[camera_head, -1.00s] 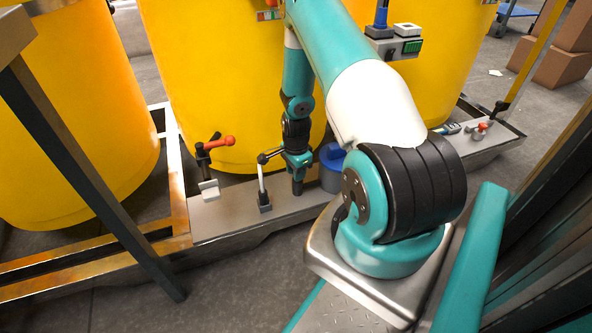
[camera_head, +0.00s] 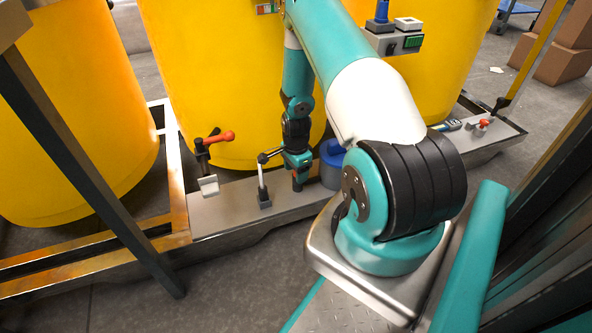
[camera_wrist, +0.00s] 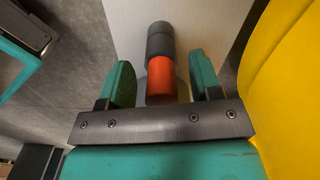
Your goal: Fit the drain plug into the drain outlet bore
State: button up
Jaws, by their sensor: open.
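A cylinder with an orange near part and a dark grey far part, apparently the drain plug (camera_wrist: 160,76), lies between the fingers of my gripper (camera_wrist: 160,84) in the wrist view. The fingers are open, with a visible gap on each side of it. In the head view my gripper (camera_head: 297,181) points down at the grey skid ledge, and a small reddish patch shows at its lower end. I cannot make out the drain outlet bore in either view.
A toggle clamp (camera_head: 263,190) stands close left of my gripper, and a red-handled clamp (camera_head: 208,172) farther left. A blue-lidded container (camera_head: 331,165) stands close right. Yellow tanks (camera_head: 225,80) rise behind the ledge (camera_head: 228,208).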

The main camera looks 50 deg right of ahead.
notch_tip(320, 180, up, 12)
jog(key=p, duration=0.5)
jog(key=shift+p, duration=0.3)
jog(key=w+a+r+n+t, duration=0.1)
jog(key=a+r+n+t, duration=0.1)
jog(key=a+r+n, duration=1.35)
jog(key=s+a+r+n+g+y+p, duration=0.1)
jog(key=s+a+r+n+y+p, duration=0.1)
jog(key=s+a+r+n, duration=0.65)
jog(key=s+a+r+n+g+y+p, duration=0.15)
jog(key=s+a+r+n, duration=0.35)
jog(key=a+r, duration=0.75)
notch_tip(320, 180, up, 38)
jog(key=s+a+p, duration=0.1)
jog(key=s+p, duration=0.2)
jog(key=p, duration=3.5)
jog(key=shift+a+y+p, duration=0.25)
jog(key=shift+y+p, duration=0.05)
jog(key=shift+y, duration=0.05)
jog(key=shift+t, duration=0.25)
